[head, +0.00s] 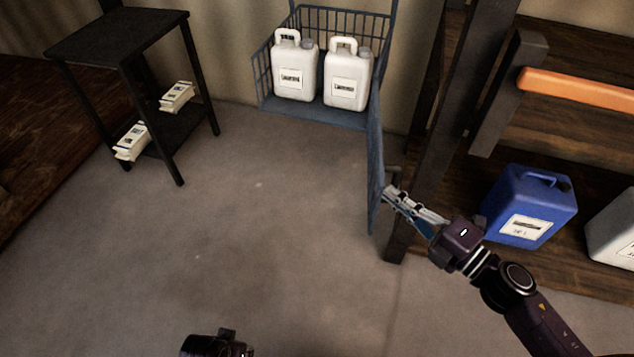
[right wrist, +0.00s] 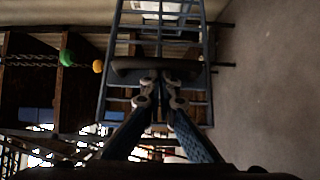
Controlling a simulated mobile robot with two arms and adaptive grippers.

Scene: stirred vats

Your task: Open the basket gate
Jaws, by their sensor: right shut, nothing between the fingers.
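The basket (head: 262,75) is a blue-grey wire cage against the back wall in the head view. Its front is open, and its gate (head: 375,165) stands swung out at the right side, seen nearly edge-on. The gate's blue bars (right wrist: 104,85) fill the middle of the right wrist view. My right gripper (head: 388,193) is shut and empty, at the gate's near end on its right side. In the right wrist view its fingertips (right wrist: 160,77) are together by a dark curved bar (right wrist: 155,68); I cannot tell whether they touch it.
Two white jugs (head: 295,72) (head: 347,80) stand in the basket. A wooden rack with a dark post (head: 450,110), an orange bar (head: 575,88) and a blue canister (head: 528,205) is close on the right. A black side table (head: 115,35) stands left. The middle floor is clear.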

